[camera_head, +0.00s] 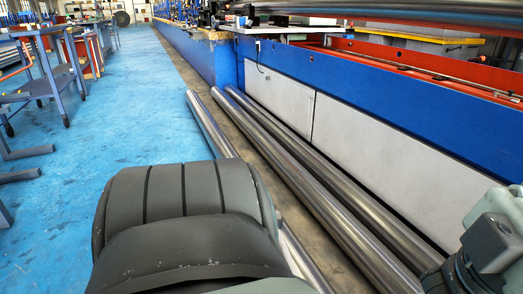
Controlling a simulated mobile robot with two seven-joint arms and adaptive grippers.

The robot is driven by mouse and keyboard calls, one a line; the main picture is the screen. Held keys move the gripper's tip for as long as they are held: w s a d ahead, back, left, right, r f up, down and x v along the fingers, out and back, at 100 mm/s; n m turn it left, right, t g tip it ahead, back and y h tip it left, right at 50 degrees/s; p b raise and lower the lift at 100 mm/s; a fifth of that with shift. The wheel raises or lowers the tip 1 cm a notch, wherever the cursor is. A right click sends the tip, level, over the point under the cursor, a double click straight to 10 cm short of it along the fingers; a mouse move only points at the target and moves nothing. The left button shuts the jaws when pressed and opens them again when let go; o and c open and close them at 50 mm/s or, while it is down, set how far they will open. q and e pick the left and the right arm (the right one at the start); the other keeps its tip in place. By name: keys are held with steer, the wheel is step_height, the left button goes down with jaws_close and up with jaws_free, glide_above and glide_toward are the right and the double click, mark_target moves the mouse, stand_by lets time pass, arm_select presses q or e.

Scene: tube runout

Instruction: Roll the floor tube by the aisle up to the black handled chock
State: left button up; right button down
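The floor tube by the aisle (211,125) is a long shiny metal tube on the floor, leftmost of the floor tubes. Its far end shows. Its middle is hidden behind a large dark grey rounded part of my own arm, and a near stretch shows again at the bottom. I see no black handled chock. My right arm's grey and black part shows at the lower right corner. Neither gripper's fingers show in this view.
Two more long metal tubes (290,170) lie side by side along the blue machine base (224,62) and its pale panels (360,140). A bare floor strip separates them from the aisle tube. The blue aisle floor (125,110) is open. Carts and tables (45,65) stand at left.

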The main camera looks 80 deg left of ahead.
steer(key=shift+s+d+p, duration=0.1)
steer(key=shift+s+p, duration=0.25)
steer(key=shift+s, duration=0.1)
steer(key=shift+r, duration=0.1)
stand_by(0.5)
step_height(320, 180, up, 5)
steer(key=p, duration=0.4)
